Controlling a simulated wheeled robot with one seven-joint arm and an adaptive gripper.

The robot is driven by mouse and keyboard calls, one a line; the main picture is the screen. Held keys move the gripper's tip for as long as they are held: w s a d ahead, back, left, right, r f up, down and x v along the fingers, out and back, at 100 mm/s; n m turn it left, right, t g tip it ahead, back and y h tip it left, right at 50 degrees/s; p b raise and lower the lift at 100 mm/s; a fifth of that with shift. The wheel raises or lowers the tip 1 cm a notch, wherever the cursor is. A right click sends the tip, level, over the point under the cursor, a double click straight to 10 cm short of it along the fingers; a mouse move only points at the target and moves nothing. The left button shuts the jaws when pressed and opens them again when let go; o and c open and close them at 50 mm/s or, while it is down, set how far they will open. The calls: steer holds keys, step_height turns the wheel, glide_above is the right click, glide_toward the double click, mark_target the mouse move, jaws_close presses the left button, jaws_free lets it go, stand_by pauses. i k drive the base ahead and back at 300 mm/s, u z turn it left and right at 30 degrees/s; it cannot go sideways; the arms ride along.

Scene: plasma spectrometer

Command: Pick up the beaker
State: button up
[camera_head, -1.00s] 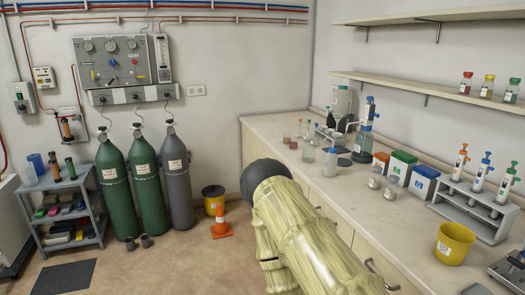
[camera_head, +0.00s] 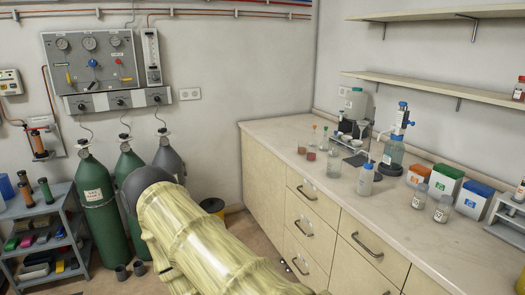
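A small clear glass vessel (camera_head: 333,165) stands upright on the counter beside a wash bottle with a blue cap (camera_head: 366,180). It may be the beaker, but it is too small to tell its shape surely. My arm, in a pale yellow ribbed cover with a dark rounded joint, crosses the lower middle of the head view in front of the cylinders. My gripper cannot be made out.
The long counter (camera_head: 280,128) has drawers below. It holds two small brown jars (camera_head: 311,155), a dispenser bottle (camera_head: 393,155), small bottles (camera_head: 420,196) and colored boxes (camera_head: 474,198). Green gas cylinders (camera_head: 96,200) stand left. The counter's front strip is clear.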

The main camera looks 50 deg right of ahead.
mark_target(311, 153)
steer(key=u, duration=0.05)
steer(key=i, duration=1.8)
steer(key=z, duration=1.05)
steer(key=i, duration=1)
steer(key=z, duration=1.05)
